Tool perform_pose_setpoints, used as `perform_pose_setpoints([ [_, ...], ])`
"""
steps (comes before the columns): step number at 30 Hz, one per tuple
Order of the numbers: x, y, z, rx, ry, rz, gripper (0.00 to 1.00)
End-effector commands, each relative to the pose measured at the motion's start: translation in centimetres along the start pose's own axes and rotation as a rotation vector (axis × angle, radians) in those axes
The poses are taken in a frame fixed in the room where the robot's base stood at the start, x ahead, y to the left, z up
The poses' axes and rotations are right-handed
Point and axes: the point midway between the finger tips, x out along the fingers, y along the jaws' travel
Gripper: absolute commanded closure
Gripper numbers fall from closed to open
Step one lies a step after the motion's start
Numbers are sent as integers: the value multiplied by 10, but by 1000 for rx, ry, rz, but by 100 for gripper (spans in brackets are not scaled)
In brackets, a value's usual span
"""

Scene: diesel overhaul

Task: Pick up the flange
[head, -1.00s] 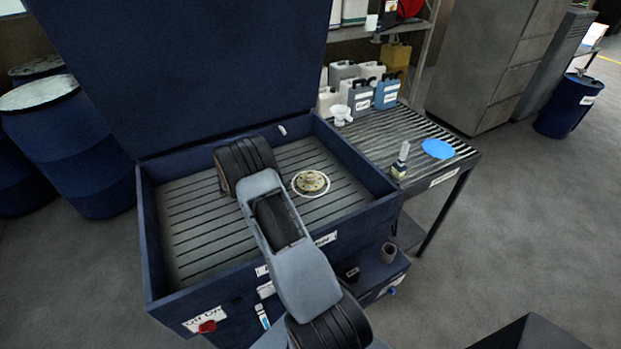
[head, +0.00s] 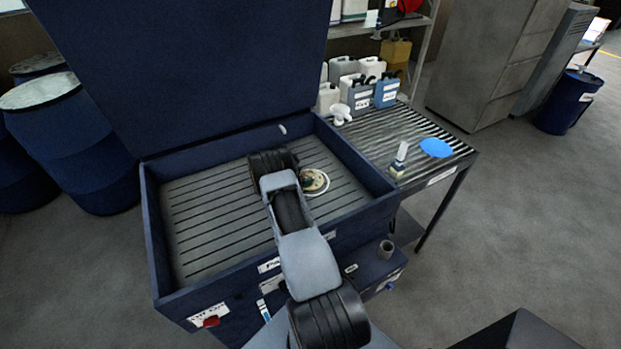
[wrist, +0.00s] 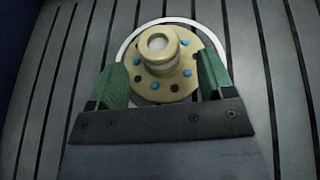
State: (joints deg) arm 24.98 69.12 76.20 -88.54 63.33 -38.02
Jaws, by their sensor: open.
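The flange (head: 315,181) is a round brass-coloured disc with a raised hub, lying on the slatted floor of the open blue washer bin. In the wrist view the flange (wrist: 156,62) shows blue and dark spots around its hub, and a white ring (wrist: 128,37) shows around it. My gripper (wrist: 160,82) is open, with one green finger on each side of the flange's near part. I cannot tell whether the fingers touch it. In the head view my arm hides the gripper and part of the flange's left side.
The blue bin's walls (head: 222,274) surround the slatted floor, and its raised lid (head: 190,75) stands behind. A slatted side table (head: 400,130) at the right holds a blue disc (head: 435,148), a small bottle (head: 399,160) and several jugs. The bin floor left of my arm is clear.

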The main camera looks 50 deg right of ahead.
Motion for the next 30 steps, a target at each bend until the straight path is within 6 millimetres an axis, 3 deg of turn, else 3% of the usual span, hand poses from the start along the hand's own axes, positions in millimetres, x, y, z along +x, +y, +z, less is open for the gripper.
perform_pose_setpoints([
  [7, 29, -1, 0, 0, 1, -2, 25],
  [17, 33, 0, 0, 1, 1, 0, 26],
  [30, 33, 0, 0, 1, 1, 0, 68],
])
